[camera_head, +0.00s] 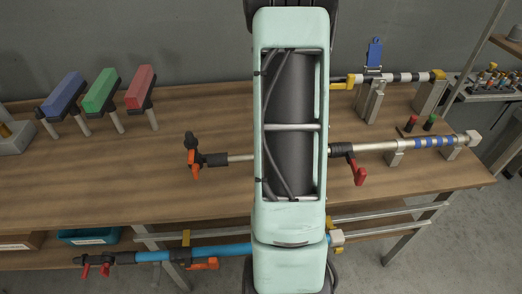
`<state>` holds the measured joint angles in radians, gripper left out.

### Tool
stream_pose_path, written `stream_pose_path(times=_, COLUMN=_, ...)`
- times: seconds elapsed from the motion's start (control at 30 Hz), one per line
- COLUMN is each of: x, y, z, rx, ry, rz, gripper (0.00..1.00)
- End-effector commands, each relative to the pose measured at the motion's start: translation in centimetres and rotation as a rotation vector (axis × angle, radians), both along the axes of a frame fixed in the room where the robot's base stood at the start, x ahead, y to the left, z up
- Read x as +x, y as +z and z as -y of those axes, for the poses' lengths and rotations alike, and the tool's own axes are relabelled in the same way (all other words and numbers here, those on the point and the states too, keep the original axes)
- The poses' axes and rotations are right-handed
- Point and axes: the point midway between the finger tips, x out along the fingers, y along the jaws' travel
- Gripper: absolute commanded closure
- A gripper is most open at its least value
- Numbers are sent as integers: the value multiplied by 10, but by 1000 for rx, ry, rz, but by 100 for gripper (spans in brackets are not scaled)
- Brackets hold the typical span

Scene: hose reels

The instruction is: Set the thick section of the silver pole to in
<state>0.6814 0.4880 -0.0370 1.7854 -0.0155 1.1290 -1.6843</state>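The silver pole (375,147) lies across the wooden table. Its thick section, with blue bands (435,142), is on the right and rests on grey supports. A black collar with a red lever (360,175) is at the left end of the visible thick section. A thinner silver rod (241,158) shows further left, ending in a black fitting with an orange lever (195,170). My pale green arm link hides the stretch between the thin rod and the collar. My gripper is not in view.
Blue (63,92), green (101,91) and red (140,88) handled items stand at the back left. A blue pole (205,252) lies lower in front. The table's left front is clear.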

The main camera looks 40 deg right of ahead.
Motion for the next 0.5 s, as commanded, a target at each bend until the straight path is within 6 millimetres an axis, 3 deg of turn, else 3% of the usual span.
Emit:
stream_pose_path(times=0.4, x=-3, y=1, z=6, rx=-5, ry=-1, rz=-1, gripper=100)
stream_pose_path(times=0.43, x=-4, y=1, z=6, rx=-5, ry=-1, rz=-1, gripper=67)
stream_pose_path(times=0.5, x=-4, y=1, z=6, rx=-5, ry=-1, rz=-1, gripper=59)
